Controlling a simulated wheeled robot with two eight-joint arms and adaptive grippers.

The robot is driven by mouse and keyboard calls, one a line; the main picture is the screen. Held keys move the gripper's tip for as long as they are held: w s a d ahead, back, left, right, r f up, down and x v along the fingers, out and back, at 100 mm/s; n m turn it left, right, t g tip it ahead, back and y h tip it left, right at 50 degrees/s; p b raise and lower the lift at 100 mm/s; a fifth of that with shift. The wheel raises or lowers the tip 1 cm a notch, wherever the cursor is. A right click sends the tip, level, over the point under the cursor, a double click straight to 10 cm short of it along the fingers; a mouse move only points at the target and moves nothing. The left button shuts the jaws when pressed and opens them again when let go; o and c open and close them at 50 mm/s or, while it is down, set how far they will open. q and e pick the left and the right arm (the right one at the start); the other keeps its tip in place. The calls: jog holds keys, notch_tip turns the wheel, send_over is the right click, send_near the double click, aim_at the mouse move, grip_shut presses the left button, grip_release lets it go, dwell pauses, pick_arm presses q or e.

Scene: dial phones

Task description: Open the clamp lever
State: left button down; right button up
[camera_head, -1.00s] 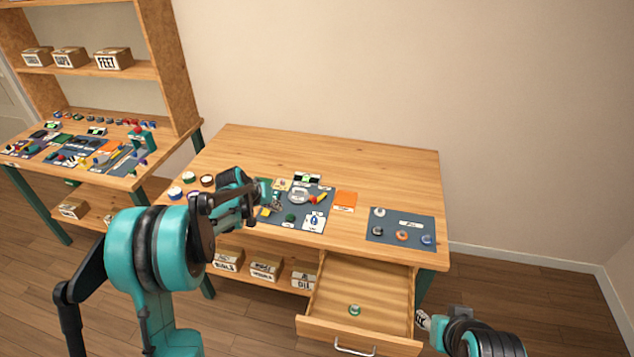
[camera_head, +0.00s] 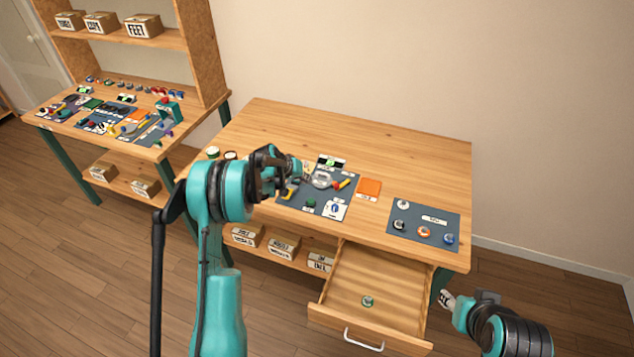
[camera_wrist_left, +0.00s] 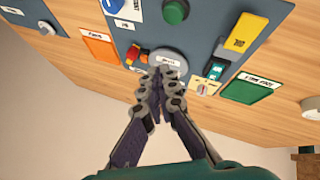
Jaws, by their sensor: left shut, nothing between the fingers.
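A dark mat (camera_head: 290,200) on the workbench holds several small parts. Among them is a round grey part (camera_head: 322,180), with a red-and-yellow piece (camera_head: 343,184) beside it. In the left wrist view the grey part (camera_wrist_left: 172,60) lies just beyond my fingertips, partly hidden by them, with the red piece (camera_wrist_left: 137,53) to its left. A yellow block and teal part (camera_wrist_left: 240,36) lie to the right. I cannot tell for sure which part is the clamp lever. My left gripper (camera_head: 304,171) is shut and empty over the mat; its fingertips (camera_wrist_left: 165,74) meet.
An open drawer (camera_head: 385,285) with a small green part (camera_head: 368,301) juts from the bench front. A second mat (camera_head: 418,242) with several knobs lies to the right. My right gripper (camera_head: 447,300) is low beside the drawer. The bench's back is clear.

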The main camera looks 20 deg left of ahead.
pick_arm(q)
jog(key=b+x, duration=0.1)
jog(key=x, duration=0.8)
jog(key=shift+s, duration=0.1)
jog(key=shift+w+d+b, duration=0.15)
jog(key=shift+w+d, duration=0.15)
jog(key=shift+d, duration=0.3)
jog(key=shift+w+d+b, duration=0.15)
jog(key=shift+w+d, duration=0.1)
jog(key=shift+d, duration=0.4)
jog(key=shift+w+d+b, duration=0.15)
jog(key=shift+w+d, duration=0.15)
jog(key=shift+d, duration=0.3)
jog(key=shift+s+d, duration=0.1)
jog(key=shift+d, duration=0.05)
jog(key=shift+s+d+n, duration=0.15)
jog(key=shift+d+n, duration=0.05)
jog(key=shift+n, duration=0.1)
